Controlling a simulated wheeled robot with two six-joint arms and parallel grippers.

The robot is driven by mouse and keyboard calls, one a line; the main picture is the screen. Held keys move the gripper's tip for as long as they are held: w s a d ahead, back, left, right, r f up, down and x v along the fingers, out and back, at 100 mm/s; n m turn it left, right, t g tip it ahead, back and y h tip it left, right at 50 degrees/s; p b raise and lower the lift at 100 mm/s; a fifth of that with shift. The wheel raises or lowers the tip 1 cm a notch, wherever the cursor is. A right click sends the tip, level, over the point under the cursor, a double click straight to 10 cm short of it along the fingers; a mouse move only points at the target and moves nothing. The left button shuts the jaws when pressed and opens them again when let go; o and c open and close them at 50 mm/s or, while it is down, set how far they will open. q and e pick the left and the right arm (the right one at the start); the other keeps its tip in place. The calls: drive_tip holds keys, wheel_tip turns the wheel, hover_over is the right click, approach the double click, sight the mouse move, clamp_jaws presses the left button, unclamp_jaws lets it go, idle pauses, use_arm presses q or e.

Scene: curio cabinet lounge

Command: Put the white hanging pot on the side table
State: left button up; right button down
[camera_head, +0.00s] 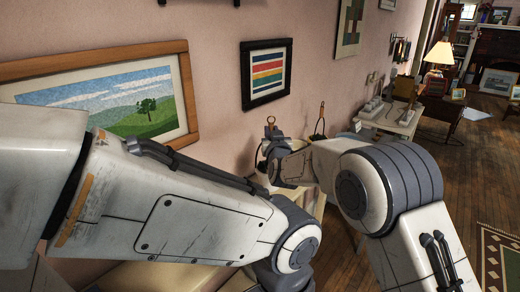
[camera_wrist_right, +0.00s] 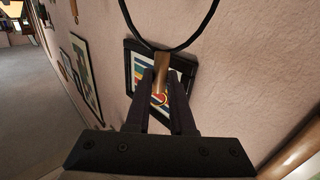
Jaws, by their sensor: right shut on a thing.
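My right gripper (camera_head: 276,152) is beside the pink wall, near the centre of the head view. Pale furniture (camera_head: 313,203), possibly the side table, stands below, largely covered by my arms. My left arm crosses the foreground; its gripper is out of frame.
A pale table (camera_head: 405,125) with several objects is further right. A striped picture (camera_head: 266,72) and a landscape picture (camera_head: 125,98) hang on the wall. Wooden floor (camera_head: 455,165) is open at right.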

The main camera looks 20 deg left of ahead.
sight(260, 147)
drive_tip(key=s+a+f+p, duration=0.1)
drive_tip(key=a+f, duration=0.2)
drive_tip(key=f, duration=0.2)
drive_tip(key=shift+s+a+f, duration=0.15)
drive_tip(key=shift+s+f, duration=0.1)
drive_tip(key=shift+f, duration=0.1)
drive_tip(key=c, duration=0.8)
unclamp_jaws()
drive_tip(key=shift+f, duration=0.25)
drive_tip(key=shift+o, duration=0.2)
drive_tip(key=shift+s+r, duration=0.1)
drive_tip(key=b+v, duration=0.1)
drive_tip(key=v, duration=0.6)
drive_tip(key=shift+b, duration=0.3)
drive_tip(key=shift+s, duration=0.1)
